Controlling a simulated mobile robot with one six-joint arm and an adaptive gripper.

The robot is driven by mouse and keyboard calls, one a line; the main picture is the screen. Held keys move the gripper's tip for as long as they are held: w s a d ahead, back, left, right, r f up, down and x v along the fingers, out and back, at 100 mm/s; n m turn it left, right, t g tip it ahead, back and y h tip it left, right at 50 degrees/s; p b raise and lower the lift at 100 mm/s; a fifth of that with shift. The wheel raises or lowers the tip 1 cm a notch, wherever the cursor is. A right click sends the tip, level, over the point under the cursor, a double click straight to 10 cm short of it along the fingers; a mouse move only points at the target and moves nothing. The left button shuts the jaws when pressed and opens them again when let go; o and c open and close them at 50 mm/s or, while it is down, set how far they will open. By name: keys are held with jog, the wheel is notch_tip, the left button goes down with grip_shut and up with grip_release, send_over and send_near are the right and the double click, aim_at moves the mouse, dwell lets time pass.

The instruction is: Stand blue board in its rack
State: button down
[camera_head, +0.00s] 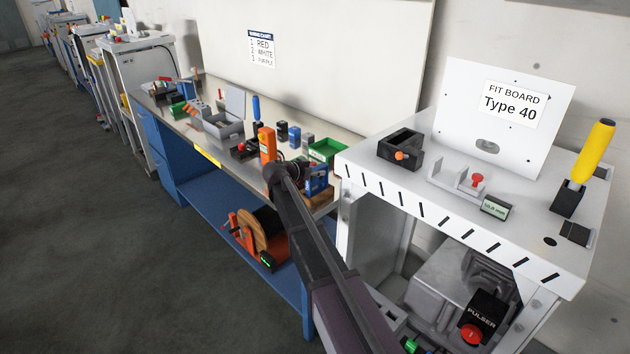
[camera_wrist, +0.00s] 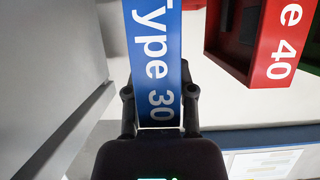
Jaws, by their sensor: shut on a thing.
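The blue board (camera_wrist: 153,50), with white lettering "Type 30", stretches up from my gripper (camera_wrist: 160,97) in the wrist view. The fingers are shut on its two sides, and its far end is cut off by the top of the picture. A red box-like holder (camera_wrist: 228,50) marked "e 40" is right of the board, apart from it. In the head view my arm hides most of the gripper. A blue piece (camera_head: 318,180) shows beside the arm's end; I cannot tell if it is the board or the rack.
The workbench (camera_head: 157,96) carries several tools, a green bin (camera_head: 325,150) and an orange device (camera_head: 267,143). A white cabinet (camera_head: 390,187) stands at right, with a sign "FIT BOARD Type 40" (camera_head: 514,103) and a yellow-handled lever (camera_head: 594,150). A cable reel (camera_head: 262,232) sits on the lower shelf.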

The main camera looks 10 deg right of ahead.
jog(key=shift+f+b, duration=0.65)
jog(key=shift+f, duration=0.35)
jog(key=shift+f, duration=0.15)
jog(key=shift+c, duration=2.2)
grip_release()
jog(key=shift+r, duration=0.25)
jog(key=p+v, duration=0.4)
jog(key=v, duration=0.8)
jog(key=shift+p, duration=0.3)
